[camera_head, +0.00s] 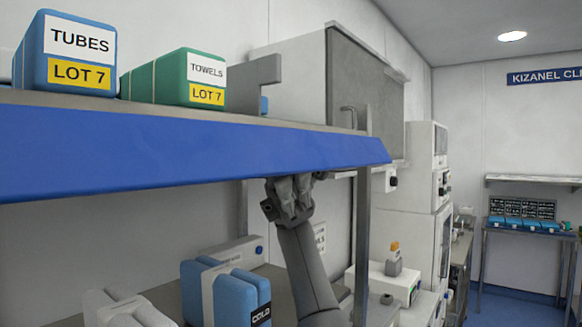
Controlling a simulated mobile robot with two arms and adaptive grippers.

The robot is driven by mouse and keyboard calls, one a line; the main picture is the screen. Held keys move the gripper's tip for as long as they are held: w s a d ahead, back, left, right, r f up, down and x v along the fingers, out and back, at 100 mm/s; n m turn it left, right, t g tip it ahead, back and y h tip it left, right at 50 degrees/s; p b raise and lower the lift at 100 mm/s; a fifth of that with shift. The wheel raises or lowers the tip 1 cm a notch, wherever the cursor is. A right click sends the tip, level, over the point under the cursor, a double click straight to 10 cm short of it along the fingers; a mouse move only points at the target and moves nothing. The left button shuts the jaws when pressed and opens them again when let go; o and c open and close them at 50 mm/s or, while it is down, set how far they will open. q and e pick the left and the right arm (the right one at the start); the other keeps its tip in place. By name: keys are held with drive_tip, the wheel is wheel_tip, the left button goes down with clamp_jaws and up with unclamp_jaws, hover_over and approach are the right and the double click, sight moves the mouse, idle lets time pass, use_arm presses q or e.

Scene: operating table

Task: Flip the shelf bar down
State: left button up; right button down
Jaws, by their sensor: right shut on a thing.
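The shelf bar (180,151) is a long blue panel along the front of the upper shelf. It runs from the left edge of the view to the shelf's right end. My right gripper (287,190) is just under the bar's lower edge, right of its middle, with my arm coming up from below. It is shut on the bar's lower edge; its fingertips are partly hidden there. My left gripper is not in view.
A blue TUBES box (70,52) and a green TOWELS box (175,77) stand on the upper shelf (345,130). Blue and white packs (228,292) lie on the lower shelf. A grey post (362,240) stands right of my arm, with white equipment (385,284) beyond it.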

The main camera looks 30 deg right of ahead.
idle(0.3)
drive_tip(key=c, duration=1.5)
unclamp_jaws()
drive_tip(key=shift+y, duration=0.3)
